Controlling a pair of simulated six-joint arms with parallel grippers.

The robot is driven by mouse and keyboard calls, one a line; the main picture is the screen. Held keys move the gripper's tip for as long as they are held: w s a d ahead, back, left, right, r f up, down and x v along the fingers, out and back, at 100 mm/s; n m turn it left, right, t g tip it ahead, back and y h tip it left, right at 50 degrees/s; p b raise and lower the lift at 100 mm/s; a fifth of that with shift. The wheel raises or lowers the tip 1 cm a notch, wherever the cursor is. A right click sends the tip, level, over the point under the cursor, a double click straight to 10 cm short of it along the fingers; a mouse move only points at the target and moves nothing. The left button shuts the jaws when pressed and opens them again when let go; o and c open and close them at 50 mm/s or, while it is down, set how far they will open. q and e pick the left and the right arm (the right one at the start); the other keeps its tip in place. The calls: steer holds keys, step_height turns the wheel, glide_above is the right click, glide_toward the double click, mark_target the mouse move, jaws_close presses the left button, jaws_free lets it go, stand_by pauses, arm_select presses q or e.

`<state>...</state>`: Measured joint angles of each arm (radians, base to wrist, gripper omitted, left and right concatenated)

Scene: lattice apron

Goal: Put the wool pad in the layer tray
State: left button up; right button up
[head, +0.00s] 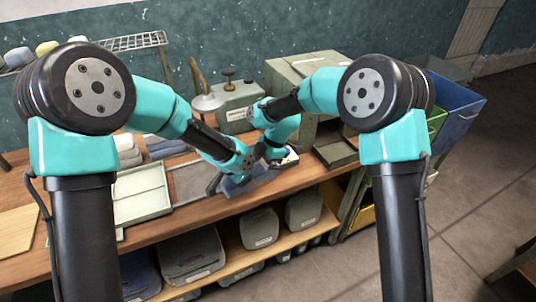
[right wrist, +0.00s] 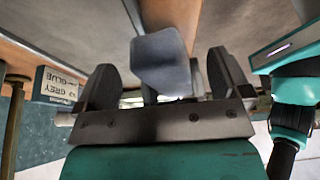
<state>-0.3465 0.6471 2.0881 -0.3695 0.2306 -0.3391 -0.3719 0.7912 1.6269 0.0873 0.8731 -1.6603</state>
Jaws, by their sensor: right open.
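The wool pad looks to be the blue-grey piece (head: 245,182) on or just above the bench by my left gripper (head: 228,182). It also shows in the right wrist view (right wrist: 162,62), beyond and between the fingers of my right gripper (right wrist: 164,82). That gripper is open, with nothing clearly clamped in it. In the head view my right gripper (head: 277,157) is just right of the pad. My left fingers are mostly hidden by their own arm, so their grip on the pad is unclear. A shallow pale green tray (head: 140,196), perhaps the layer tray, lies left of the grippers.
A dark shallow tray (head: 337,150) sits at the bench's right end. Folded cloths (head: 128,152) and a grey-green scale (head: 238,104) stand behind. A grey glue box (right wrist: 57,85) shows in the right wrist view. Both arms are close together over the bench.

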steer(key=shift+x, duration=1.25)
steer(key=shift+c, duration=0.3)
steer(key=c, duration=0.9)
arm_select(q)
steer(key=o, duration=1)
arm_select(e)
steer(key=shift+c, duration=0.3)
arm_select(q)
steer(key=shift+r, duration=0.15)
steer(key=v, duration=1.1)
steer(key=shift+a+r, duration=0.15)
steer(key=shift+r, duration=0.2)
steer(key=shift+s, duration=0.1)
